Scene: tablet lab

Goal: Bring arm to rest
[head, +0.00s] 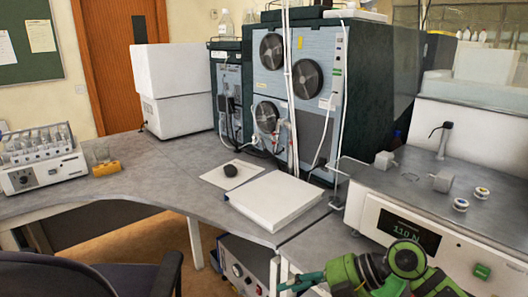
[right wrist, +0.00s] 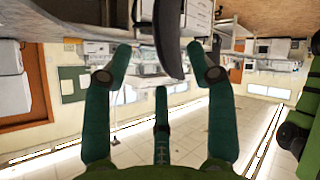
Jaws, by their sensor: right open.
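My right arm, green with dark joints, comes in at the bottom right of the head view. Its gripper (head: 302,283) shows there as teal fingers in front of the bench's front edge. In the right wrist view the right gripper (right wrist: 158,65) has its teal fingers spread apart, with nothing between them. My left gripper is in neither view.
The grey bench (head: 155,180) carries a white block (head: 275,200), a dark lump (head: 231,170) on a pale sheet, and a tube rack device (head: 40,160). A dark chair (head: 80,275) stands at lower left. A display unit (head: 410,230) is near my right arm.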

